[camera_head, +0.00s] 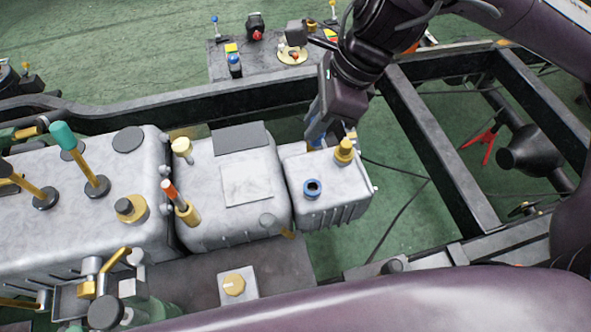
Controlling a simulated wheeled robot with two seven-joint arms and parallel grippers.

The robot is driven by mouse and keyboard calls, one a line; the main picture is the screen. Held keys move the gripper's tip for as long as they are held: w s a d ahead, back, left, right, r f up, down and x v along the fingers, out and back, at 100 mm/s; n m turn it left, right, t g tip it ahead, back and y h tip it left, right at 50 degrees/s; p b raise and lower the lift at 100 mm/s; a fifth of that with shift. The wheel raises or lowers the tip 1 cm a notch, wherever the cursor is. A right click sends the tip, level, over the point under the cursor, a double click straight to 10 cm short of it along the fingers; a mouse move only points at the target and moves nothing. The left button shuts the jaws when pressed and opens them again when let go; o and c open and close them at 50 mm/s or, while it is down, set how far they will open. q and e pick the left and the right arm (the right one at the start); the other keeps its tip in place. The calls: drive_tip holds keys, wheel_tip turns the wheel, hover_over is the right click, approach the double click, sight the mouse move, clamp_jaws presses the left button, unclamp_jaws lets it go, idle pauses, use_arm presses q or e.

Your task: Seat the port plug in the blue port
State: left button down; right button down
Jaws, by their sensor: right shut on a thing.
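My left gripper is not in view.
Larger grey tanks (235,195) with yellow and teal fittings stand to the left. Dark frame rails (430,140) run behind and to the right. A bench (270,65) with small parts stands at the back. My own purple link covers the bottom.

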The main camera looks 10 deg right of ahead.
drive_tip(key=b, duration=0.3)
hover_over(305, 187)
drive_tip(key=d, duration=0.1)
drive_tip(key=f, duration=1.4)
drive_tip(key=shift+s+d+f, duration=0.2)
drive_tip(key=shift+f, duration=0.15)
wheel_tip(305, 187, down, 3)
drive_tip(key=shift+b, duration=0.3)
drive_tip(key=shift+f, duration=0.3)
drive_tip(key=shift+f+b, duration=0.2)
drive_tip(key=shift+b, duration=0.1)
drive_tip(key=c, duration=1.3)
unclamp_jaws()
drive_tip(key=shift+r, duration=0.1)
